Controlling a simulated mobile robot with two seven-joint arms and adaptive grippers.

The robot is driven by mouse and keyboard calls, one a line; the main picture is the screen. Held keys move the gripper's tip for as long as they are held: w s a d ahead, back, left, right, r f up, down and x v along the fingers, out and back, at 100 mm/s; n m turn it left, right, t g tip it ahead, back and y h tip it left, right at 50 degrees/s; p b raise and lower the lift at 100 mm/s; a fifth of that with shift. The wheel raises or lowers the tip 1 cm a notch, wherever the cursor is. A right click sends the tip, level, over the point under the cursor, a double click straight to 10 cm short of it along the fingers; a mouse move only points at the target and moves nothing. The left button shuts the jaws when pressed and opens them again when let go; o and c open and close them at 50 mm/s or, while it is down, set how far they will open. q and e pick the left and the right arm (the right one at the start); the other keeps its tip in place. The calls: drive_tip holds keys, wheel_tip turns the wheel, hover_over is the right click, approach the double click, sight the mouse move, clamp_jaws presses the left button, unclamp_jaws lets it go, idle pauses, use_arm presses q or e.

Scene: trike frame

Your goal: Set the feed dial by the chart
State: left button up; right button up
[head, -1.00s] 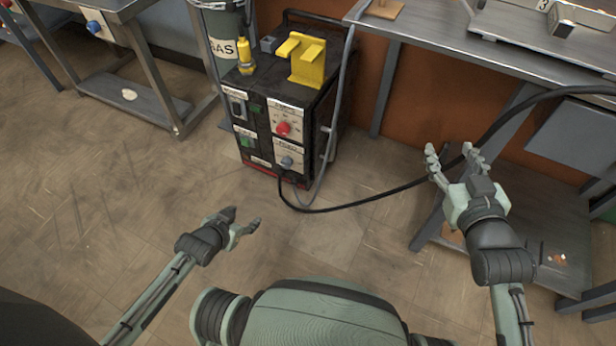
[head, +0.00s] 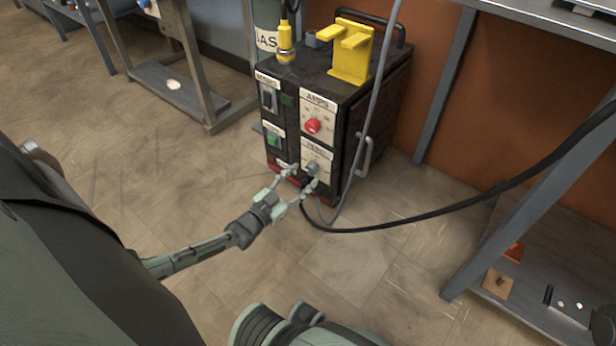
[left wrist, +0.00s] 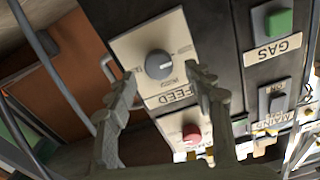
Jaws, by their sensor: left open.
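The grey feed dial (head: 312,168) is on a pale plate low on the front of the black welder cabinet (head: 385,110). In the left wrist view the dial (left wrist: 159,64) appears upside down above its FEED label, with a pale pointer line on its face. My left gripper (head: 303,178) is open in front of the dial. In the wrist view the gripper's fingers (left wrist: 163,84) stand apart on both sides of the dial, with no clear contact. The dial's scale marks are too small to read. No chart can be made out. My right gripper is out of view.
The red AMPS knob (head: 313,125) sits above the feed dial. A green GAS switch (head: 273,139) is to its left. A black cable (head: 430,220) runs from the cabinet's lower front to the right. A metal bench (head: 455,150) stands at the right.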

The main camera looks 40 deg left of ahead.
sight(312, 169)
use_arm(q)
drive_tip(key=shift+w+d, duration=0.15)
drive_tip(key=shift+w, duration=1.1)
drive_tip(key=c, duration=1.2)
